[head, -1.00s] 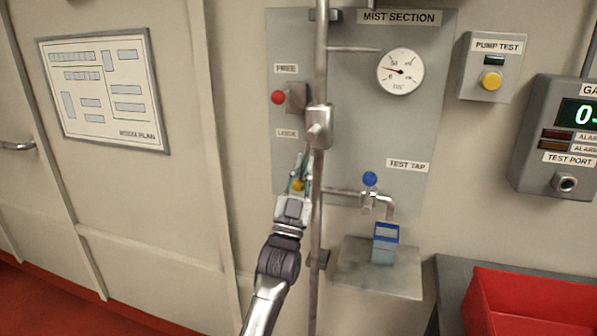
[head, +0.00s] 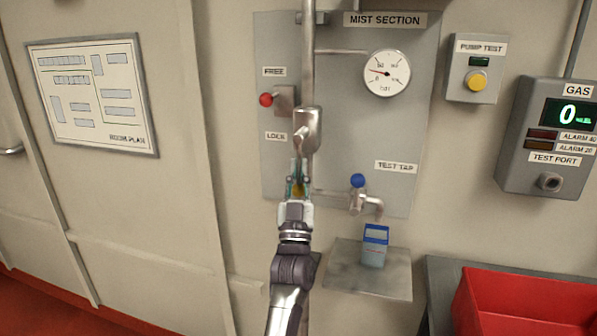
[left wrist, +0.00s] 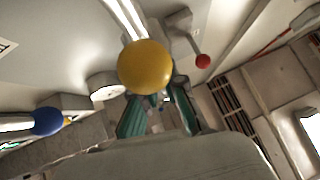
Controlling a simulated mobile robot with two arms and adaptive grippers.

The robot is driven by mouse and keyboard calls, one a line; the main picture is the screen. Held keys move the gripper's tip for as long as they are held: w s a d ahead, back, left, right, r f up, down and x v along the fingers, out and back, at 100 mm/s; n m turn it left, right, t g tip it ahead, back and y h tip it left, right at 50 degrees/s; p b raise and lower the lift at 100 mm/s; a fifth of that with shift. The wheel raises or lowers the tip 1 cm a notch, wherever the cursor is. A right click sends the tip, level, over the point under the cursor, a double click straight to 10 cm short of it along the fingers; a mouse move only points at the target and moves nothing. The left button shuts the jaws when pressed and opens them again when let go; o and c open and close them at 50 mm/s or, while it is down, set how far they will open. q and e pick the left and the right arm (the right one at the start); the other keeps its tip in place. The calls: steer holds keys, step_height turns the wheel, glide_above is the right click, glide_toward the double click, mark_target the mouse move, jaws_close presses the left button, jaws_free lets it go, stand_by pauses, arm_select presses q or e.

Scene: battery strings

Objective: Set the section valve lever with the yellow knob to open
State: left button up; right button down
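The yellow knob (head: 297,189) of the section valve lever hangs below the grey valve body (head: 308,128) on the vertical pipe. My left gripper (head: 298,178) comes up from below with its fingers on both sides of the knob and appears shut on it. In the left wrist view the yellow knob (left wrist: 145,67) is large and covers part of the fingertips; the teal-padded fingers (left wrist: 158,108) stand close in around it. Most of the lever shaft is hidden by the fingers in the head view. My right gripper is not in view.
A red-knobbed lever (head: 267,99) sits at the upper left between the FREE and LOCK labels. A blue-knobbed test tap (head: 357,181) is to the right, above a small shelf (head: 340,282) with a blue-and-grey container (head: 374,248). A red bin (head: 520,300) stands at lower right.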

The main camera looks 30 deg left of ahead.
mark_target(300, 133)
arm_select(q)
steer(key=o, duration=0.5)
steer(key=shift+d, duration=0.1)
steer(key=shift+c, duration=0.2)
step_height(300, 133, up, 10)
steer(key=shift+f, duration=0.1)
stand_by(0.5)
